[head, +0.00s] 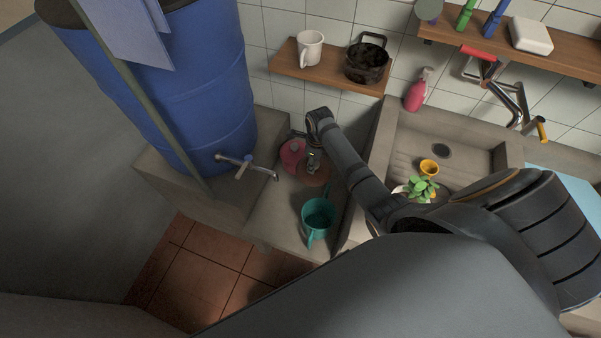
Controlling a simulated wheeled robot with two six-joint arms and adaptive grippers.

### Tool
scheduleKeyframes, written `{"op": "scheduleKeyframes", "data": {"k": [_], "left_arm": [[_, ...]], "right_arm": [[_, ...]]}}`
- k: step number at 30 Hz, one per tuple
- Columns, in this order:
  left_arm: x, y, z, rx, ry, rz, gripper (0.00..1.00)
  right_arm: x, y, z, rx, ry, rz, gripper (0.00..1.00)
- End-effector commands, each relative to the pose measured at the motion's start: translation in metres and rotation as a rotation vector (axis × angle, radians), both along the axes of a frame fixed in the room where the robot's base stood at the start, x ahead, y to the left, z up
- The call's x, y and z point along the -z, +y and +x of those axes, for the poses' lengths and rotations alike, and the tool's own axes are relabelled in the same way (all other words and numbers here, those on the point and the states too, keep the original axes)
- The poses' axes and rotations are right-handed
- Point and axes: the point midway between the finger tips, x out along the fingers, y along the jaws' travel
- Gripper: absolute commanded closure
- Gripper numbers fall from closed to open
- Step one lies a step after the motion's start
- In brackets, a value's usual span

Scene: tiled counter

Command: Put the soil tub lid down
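A round pink-red piece with a small knob (290,157), which looks like the soil tub lid, is on the counter left of my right gripper. A round brown shape (315,176), possibly the soil tub's open top, shows just below and right of it, partly hidden by the gripper. My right gripper (313,160) points down over these two. Its fingers are small and dark here, so I cannot tell whether they are open or touch the lid. My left gripper is not in view.
A teal mug (318,217) stands in front on the counter. A blue barrel (190,85) with a tap (245,167) is at left. A shelf (288,67) holds a white mug (310,50) and dark pot (367,62).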

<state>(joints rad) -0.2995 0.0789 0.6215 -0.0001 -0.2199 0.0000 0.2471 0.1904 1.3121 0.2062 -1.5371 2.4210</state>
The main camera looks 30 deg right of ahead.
Motion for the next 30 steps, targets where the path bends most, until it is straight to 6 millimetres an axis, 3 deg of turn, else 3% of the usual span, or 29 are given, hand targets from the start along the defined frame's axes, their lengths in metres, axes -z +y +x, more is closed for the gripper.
{"op": "scheduleKeyframes", "data": {"k": [1, 6, 9, 15, 21, 24, 30], "left_arm": [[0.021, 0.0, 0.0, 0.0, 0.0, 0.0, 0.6], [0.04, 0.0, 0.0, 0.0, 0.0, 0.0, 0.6], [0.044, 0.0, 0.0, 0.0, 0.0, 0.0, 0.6], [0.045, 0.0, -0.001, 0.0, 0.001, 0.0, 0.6], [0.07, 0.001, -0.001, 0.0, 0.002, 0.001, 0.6], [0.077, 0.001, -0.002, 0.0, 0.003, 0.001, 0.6], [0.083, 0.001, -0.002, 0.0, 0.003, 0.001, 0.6]], "right_arm": [[0.035, 0.008, 0.009, 0.05, 0.009, 0.004, 1.0], [0.091, 0.029, 0.025, 0.167, 0.024, -0.005, 1.0], [0.105, 0.037, 0.028, 0.197, 0.029, -0.009, 1.0], [0.112, 0.039, 0.028, 0.209, 0.031, -0.013, 1.0], [0.156, 0.039, 0.028, 0.208, 0.034, -0.013, 1.0], [0.168, 0.039, 0.028, 0.207, 0.032, -0.013, 1.0], [0.177, 0.039, 0.028, 0.207, 0.033, -0.012, 1.0]]}}
